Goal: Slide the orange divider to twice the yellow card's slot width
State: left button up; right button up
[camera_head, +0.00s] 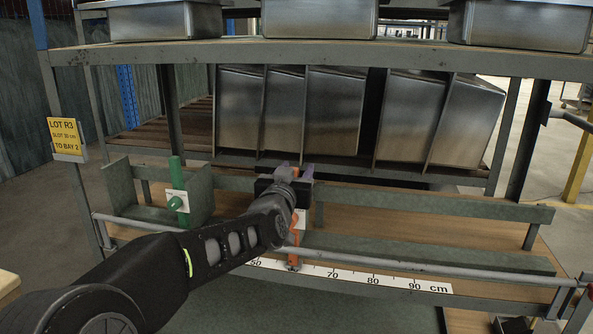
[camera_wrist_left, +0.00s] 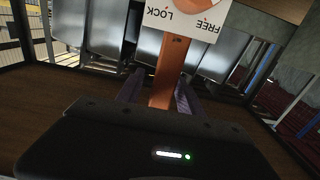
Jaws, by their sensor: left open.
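The yellow card (camera_head: 63,136) hangs on the left post and reads LOT R3, SLOT 30 cm, TO BAY 2. The orange divider (camera_head: 295,242) stands on the front rail over the scale between the 50 and 70 marks; my left arm partly hides it. A white plate marked LOCK and FREE (camera_wrist_left: 190,18) shows on it in the left wrist view. My left gripper (camera_head: 296,172) is open, its purple fingers on either side of the orange divider's post (camera_wrist_left: 170,68). I cannot tell if they touch it. My right gripper is not in view.
A green divider (camera_head: 178,190) with a white plate stands to the left. The white centimetre scale (camera_head: 352,279) runs along the front edge. The shelf (camera_head: 400,215) right of the orange divider is clear. Metal bins (camera_head: 335,110) stand behind, under an upper shelf.

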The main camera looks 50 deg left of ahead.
pick_arm(q)
jog(key=v, duration=0.6)
jog(key=shift+s+d+r+p, duration=0.1)
jog(key=shift+s+p, duration=0.05)
jog(key=shift+p, duration=0.2)
jog(key=shift+s+d, duration=0.3)
jog(key=shift+s, duration=0.05)
